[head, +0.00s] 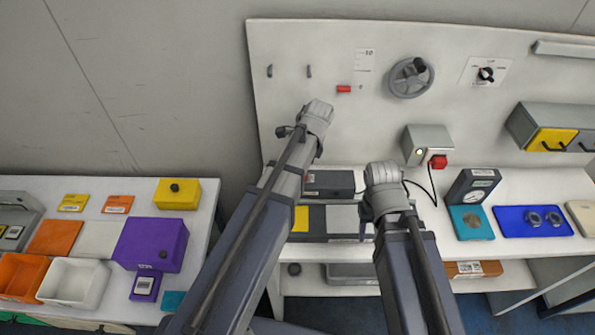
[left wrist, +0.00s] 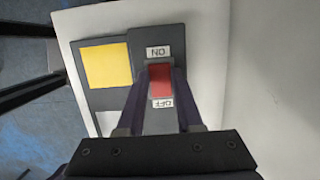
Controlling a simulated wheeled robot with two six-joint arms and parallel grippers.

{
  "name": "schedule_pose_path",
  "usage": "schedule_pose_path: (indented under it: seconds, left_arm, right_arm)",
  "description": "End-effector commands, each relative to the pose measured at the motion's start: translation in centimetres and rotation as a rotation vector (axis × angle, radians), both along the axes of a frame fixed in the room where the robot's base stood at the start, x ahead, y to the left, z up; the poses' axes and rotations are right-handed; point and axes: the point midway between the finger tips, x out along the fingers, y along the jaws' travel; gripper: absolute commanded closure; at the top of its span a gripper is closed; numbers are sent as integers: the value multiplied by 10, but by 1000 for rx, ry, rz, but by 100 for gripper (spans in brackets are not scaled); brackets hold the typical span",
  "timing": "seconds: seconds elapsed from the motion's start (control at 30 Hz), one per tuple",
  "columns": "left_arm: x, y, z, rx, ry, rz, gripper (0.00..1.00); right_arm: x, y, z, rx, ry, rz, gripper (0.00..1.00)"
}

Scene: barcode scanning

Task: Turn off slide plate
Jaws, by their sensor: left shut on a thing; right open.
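The slide plate (head: 311,224) lies on the right-hand bench, a dark panel with a yellow patch. In the left wrist view, the dark plate (left wrist: 141,45) carries a red slider (left wrist: 160,80) between an ON label and an OFF label. My left gripper (left wrist: 161,76) is shut on the red slider, a finger on each side. In the head view its fingers are hidden behind my left arm. My right gripper (head: 367,220) is open and empty in front of the bench, and its fingers are mostly hidden by its wrist.
A black box (head: 330,183) sits behind the plate. To the right are a grey box with a red button (head: 438,161), a dial scale (head: 473,187) and a blue tray (head: 512,222). A purple box (head: 150,243) and bins stand on the left table.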

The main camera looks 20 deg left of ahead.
Motion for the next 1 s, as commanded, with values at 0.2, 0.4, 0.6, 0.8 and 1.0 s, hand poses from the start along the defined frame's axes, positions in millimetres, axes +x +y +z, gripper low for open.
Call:
schedule_pose_path:
  seconds: [0.2, 0.4, 0.6, 0.8, 1.0]
  left_arm:
    - [1, -3, 0, 74, 20, 0, 100]
    - [0, -2, 0, 74, 21, 0, 100]
    - [0, -2, 0, 73, 21, 0, 48]
    - [1, -2, 0, 73, 21, 0, 35]
    - [1, -2, 1, 72, 21, 0, 35]
  right_arm:
    - [0, 0, -5, 0, 0, 0, 50]
    - [0, 0, -4, 0, 0, 0, 50]
    - [0, 0, -4, 0, 0, 0, 50]
    - [0, 0, -4, 0, 0, 0, 50]
    - [0, 0, -3, 0, 0, 0, 50]
